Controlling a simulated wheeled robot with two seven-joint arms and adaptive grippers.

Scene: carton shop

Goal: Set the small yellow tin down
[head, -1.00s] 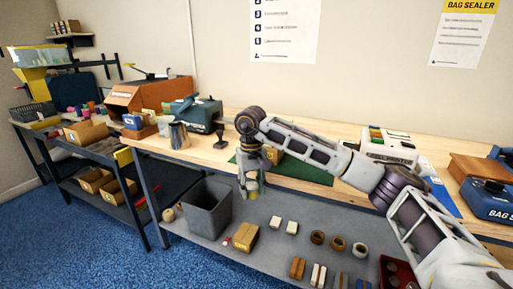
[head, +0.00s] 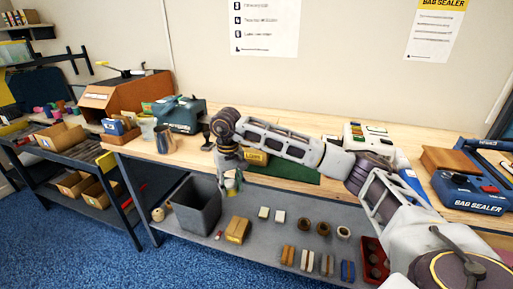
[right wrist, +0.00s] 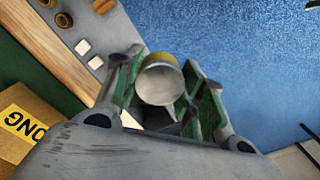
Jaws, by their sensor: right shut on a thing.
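The small yellow tin (right wrist: 172,61) shows in the right wrist view, its pale round end facing the camera and a yellow band along its far side. My right gripper (right wrist: 160,88) is shut on it, with a green-padded finger on each side. In the head view the right gripper (head: 231,181) points down just in front of the workbench's front edge, above the lower shelf and right of the grey bin. The tin (head: 231,190) is small and partly hidden by the fingers there. My left gripper is out of view.
A green mat (head: 291,174) with a cardboard box (head: 256,158) lies on the wooden workbench (head: 330,185). The grey bin (head: 194,207), a carton (head: 237,230) and several small goods stand on the lower shelf (head: 270,240). A metal cup (head: 164,139) stands at the bench's left.

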